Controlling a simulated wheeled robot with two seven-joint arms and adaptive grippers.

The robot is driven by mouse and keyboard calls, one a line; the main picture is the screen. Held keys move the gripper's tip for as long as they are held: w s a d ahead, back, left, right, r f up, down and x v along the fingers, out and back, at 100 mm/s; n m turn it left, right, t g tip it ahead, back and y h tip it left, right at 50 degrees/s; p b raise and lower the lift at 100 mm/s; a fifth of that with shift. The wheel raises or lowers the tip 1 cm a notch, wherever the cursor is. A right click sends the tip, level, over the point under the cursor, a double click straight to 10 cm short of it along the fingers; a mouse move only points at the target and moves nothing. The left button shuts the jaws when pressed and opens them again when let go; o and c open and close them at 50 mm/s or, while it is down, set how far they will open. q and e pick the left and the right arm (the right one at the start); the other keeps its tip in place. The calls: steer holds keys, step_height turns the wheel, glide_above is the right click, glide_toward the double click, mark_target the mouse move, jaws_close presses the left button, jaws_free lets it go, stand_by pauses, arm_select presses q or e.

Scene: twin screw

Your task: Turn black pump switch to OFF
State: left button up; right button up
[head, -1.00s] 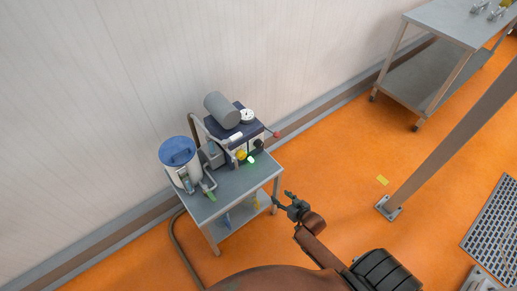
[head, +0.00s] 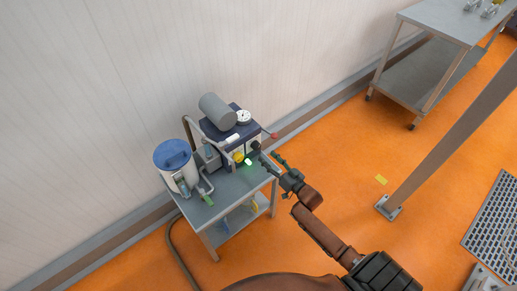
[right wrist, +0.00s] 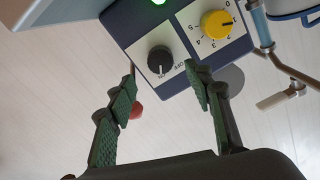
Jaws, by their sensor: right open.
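The pump (head: 228,130) is a dark blue box with a grey cylinder on top, standing on a small metal cart. In the right wrist view its black switch (right wrist: 160,60) sits on a white label with a white pointer line; the lettering is partly readable as OFF and ON. A yellow numbered knob (right wrist: 216,24) is beside it. My right gripper (right wrist: 163,88) is open and empty, its green-padded fingers pointing at the panel with the black switch just beyond and between the tips. In the head view the right gripper (head: 273,158) is at the cart's right side, close to the pump's front. My left gripper is out of view.
The cart (head: 234,185) stands against the wall and also carries a white container with a blue lid (head: 173,155). A green light (right wrist: 158,2) glows on the panel. A red knob (head: 273,136) sticks out at the pump's side.

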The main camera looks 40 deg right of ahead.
mark_target(258, 148)
steer(key=w, duration=0.2)
steer(key=w+b, duration=0.1)
steer(key=w, duration=0.1)
steer(key=w+b, duration=0.1)
steer(key=w, duration=0.2)
steer(key=shift+a, duration=0.25)
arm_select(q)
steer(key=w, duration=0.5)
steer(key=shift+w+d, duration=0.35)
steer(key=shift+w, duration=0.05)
arm_select(e)
steer(key=shift+w, duration=0.3)
steer(key=shift+c, duration=0.2)
steer(key=c, duration=1.1)
